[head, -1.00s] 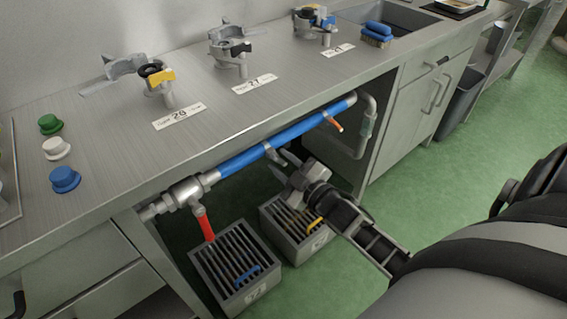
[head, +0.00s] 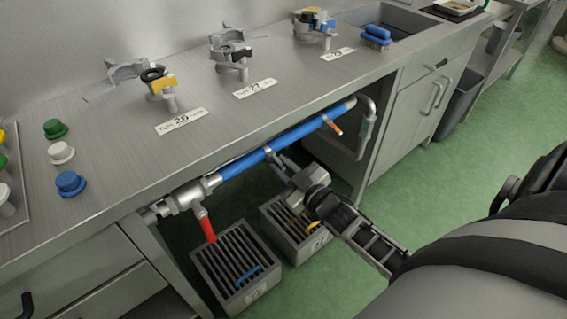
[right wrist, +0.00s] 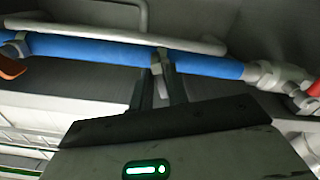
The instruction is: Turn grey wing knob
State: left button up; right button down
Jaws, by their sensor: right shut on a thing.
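The grey wing knob (right wrist: 159,70) sits on the blue pipe (head: 295,136) under the bench front. In the right wrist view it shows between the two dark fingers of my right gripper (right wrist: 160,93). In the head view my right gripper (head: 278,160) reaches in from the lower right, its fingertips at the pipe. It is shut on the knob and hides most of it there. My left gripper is not in view.
A red lever (head: 207,227) hangs from the valve at the pipe's left end, and an orange handle (head: 335,126) is at its right. Grated grey boxes (head: 203,262) stand below. The bench top (head: 130,150) carries clamps and coloured buttons.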

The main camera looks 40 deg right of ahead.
jog(key=m+p, duration=0.2)
jog(key=m, duration=0.3)
jog(key=shift+m, duration=0.3)
jog(key=m, duration=0.6)
jog(key=shift+a+p, duration=0.1)
jog(key=shift+p, duration=0.2)
jog(key=m, duration=0.5)
jog(key=shift+m+b, duration=0.3)
jog(key=shift+m, duration=0.1)
jog(key=m+b, duration=0.1)
jog(key=m, duration=0.3)
jog(key=shift+m, duration=0.4)
jog(key=c, duration=1.5)
grip_release()
jog(key=shift+r, duration=0.1)
